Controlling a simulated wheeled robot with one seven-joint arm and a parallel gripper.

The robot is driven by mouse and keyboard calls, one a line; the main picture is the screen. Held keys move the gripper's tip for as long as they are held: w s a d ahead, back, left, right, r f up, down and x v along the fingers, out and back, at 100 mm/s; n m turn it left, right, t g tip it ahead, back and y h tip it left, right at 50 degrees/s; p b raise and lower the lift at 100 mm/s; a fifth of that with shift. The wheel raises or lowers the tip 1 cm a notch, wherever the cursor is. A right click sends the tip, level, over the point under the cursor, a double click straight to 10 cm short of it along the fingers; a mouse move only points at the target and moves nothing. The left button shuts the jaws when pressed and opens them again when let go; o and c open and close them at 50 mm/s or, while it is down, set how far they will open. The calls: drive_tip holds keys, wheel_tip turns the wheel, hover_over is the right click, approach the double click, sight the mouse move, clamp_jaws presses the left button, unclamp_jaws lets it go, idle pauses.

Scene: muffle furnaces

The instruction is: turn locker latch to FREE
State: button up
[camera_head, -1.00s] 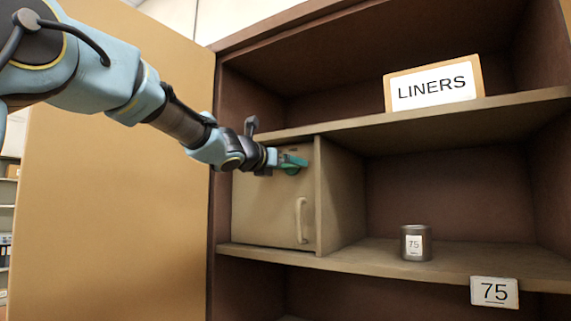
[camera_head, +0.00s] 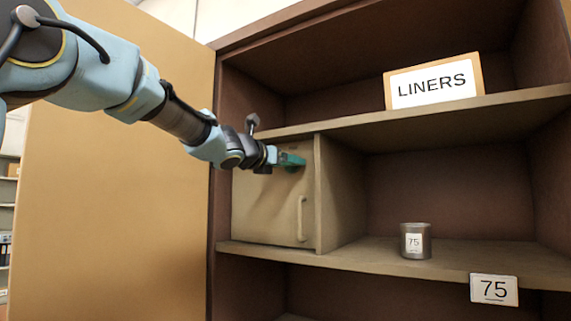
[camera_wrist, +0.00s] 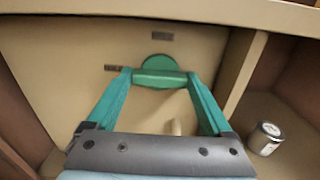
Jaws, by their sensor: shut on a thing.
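The locker (camera_head: 262,212) is a small beige box with a closed door inside the cabinet, at the left of the middle shelf. Its green latch (camera_wrist: 158,61) sits high on the door, with a round base and a thick bar. My gripper (camera_head: 291,160) reaches it from the left. In the wrist view its two green fingers are shut on the bar, one at each end. Two small dark plates, one above the latch (camera_wrist: 162,36) and one to its left (camera_wrist: 111,68), are too small to read. In the head view my gripper mostly hides the latch.
A pale door handle (camera_head: 300,219) stands below the latch. A grey can marked 75 (camera_head: 416,241) is on the open shelf to the right. A LINERS sign (camera_head: 432,83) stands on the shelf above. The open cabinet door (camera_head: 120,200) is at the left.

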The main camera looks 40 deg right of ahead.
drive_tip(key=m+b, duration=0.3)
drive_tip(key=m, duration=0.1)
drive_tip(key=shift+f, duration=0.15)
drive_tip(key=shift+m+b, duration=3.65)
drive_tip(key=shift+m, duration=3.25)
drive_tip(key=shift+s, duration=0.1)
drive_tip(key=o, duration=1.1)
drive_tip(key=shift+o, duration=0.2)
